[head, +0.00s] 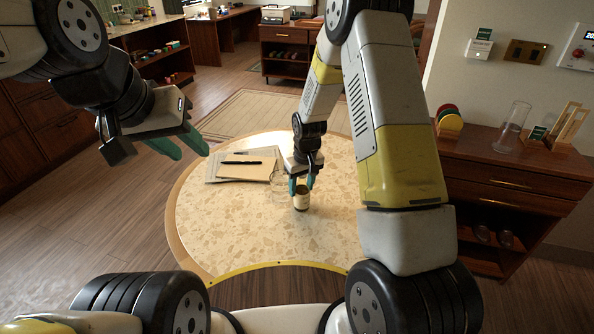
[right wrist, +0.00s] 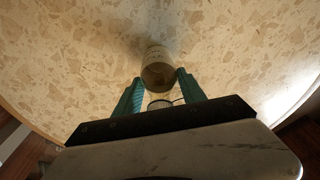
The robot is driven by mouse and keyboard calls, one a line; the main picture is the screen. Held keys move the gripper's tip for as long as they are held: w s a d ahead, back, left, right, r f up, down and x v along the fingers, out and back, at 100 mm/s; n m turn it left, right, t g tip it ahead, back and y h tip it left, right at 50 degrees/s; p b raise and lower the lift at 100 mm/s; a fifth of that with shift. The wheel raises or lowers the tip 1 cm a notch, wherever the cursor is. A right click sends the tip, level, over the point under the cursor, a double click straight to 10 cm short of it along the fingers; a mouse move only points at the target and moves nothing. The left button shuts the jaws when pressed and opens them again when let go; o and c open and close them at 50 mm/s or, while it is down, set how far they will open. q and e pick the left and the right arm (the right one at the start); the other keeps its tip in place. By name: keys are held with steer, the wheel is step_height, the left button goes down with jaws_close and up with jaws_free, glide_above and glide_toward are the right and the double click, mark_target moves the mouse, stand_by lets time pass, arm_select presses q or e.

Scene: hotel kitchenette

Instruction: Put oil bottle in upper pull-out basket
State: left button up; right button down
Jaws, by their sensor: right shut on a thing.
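A small brownish bottle or jar with a pale label (head: 301,201) stands on the round speckled table (head: 240,235). I cannot read the label to tell if it is the oil bottle. My right gripper (head: 302,184) points down and is shut on it; in the right wrist view the bottle (right wrist: 158,66) sits between the teal fingertips (right wrist: 158,82). My left gripper (head: 192,154) hangs at the left, away from the table top, empty, its teal fingers apart. No pull-out basket can be made out in these views.
Papers with a pen (head: 245,168) lie at the table's back left. A wooden cabinet (head: 510,175) with a glass cylinder (head: 512,128) stands at the right. The table's front is clear.

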steer(key=c, duration=1)
jaws_free()
steer(key=shift+f, duration=0.1)
steer(key=o, duration=0.3)
